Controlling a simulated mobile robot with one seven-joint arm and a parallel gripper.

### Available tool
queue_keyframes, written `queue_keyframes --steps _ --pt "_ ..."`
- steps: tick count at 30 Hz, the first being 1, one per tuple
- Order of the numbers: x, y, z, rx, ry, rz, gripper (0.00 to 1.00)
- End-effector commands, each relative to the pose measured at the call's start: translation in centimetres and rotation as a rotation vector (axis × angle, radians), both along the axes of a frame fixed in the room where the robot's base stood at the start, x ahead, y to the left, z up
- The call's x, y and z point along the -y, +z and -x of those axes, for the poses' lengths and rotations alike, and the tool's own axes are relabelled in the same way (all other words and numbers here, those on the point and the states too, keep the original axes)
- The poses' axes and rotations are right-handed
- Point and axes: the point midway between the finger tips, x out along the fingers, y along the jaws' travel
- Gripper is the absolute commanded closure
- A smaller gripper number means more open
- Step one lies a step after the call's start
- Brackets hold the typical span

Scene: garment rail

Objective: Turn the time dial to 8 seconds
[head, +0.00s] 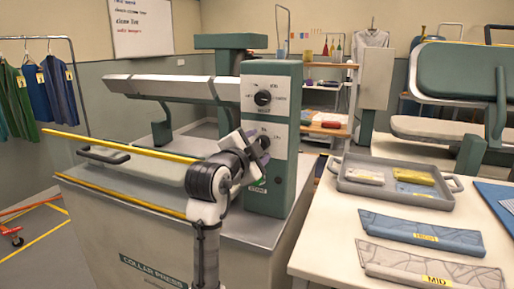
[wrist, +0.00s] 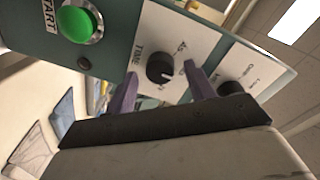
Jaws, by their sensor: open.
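The time dial is a round black knob (wrist: 160,68) on a white plate marked TIME in the wrist view. My gripper (wrist: 158,82) is open, with one purple finger on each side of the dial in the picture. I cannot tell whether the fingers reach around it or stop short.
A second black knob (head: 263,98) sits higher on the box. The green START button (wrist: 78,22) is close to the time dial. A grey tray (head: 395,190) and labelled collar pieces (head: 420,233) lie on the table at the right.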

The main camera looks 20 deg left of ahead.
Motion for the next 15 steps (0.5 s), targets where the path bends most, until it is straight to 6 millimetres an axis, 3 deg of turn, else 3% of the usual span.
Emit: queue_keyframes --steps 5,15 --pt "-0.3 0.0 2.0 0.003 0.004 -0.001 0.46" --pt "-0.7 0.4 9.6 0.004 0.004 -0.002 0.46"
